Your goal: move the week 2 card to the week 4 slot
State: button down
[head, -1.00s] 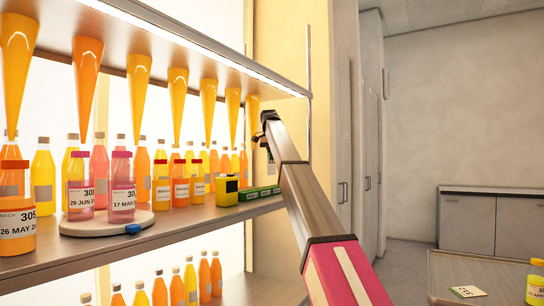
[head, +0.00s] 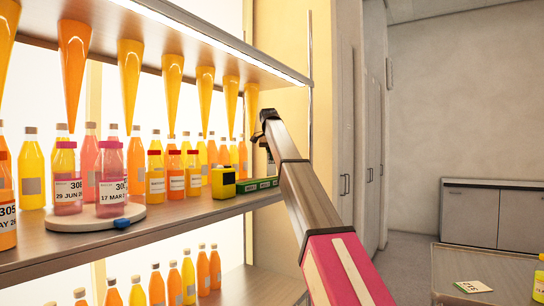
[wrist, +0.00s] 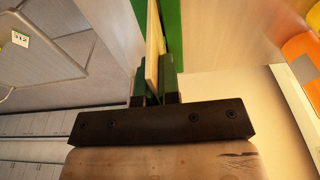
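A pale, thin card (wrist: 154,55) stands between the two green-lined fingers of my gripper (wrist: 156,88) in the wrist view, seen nearly edge-on. The fingers look closed on it; its print cannot be read, so I cannot tell which week it is. A long green strip (wrist: 173,25) lies just beyond the card. In the head view the green slotted rack (head: 257,185) sits on the shelf near its right end. My gripper (head: 268,150) is small there, close to the rack's right end, partly hidden by my arm. The slot labels are too small to read.
A yellow-and-black box (head: 223,183) stands left of the rack. Bottles (head: 175,174) line the shelf (head: 190,212), and a round turntable (head: 75,224) holds labelled ones. Orange cones (head: 205,95) hang above. A table (head: 480,268) with a small card stands at right.

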aim_at(272, 163)
jog(key=shift+f, duration=1.95)
dwell(0.8)
jog(key=c, duration=1.3)
grip_release()
jog(key=shift+o, duration=0.2)
jog(key=shift+r, duration=0.1)
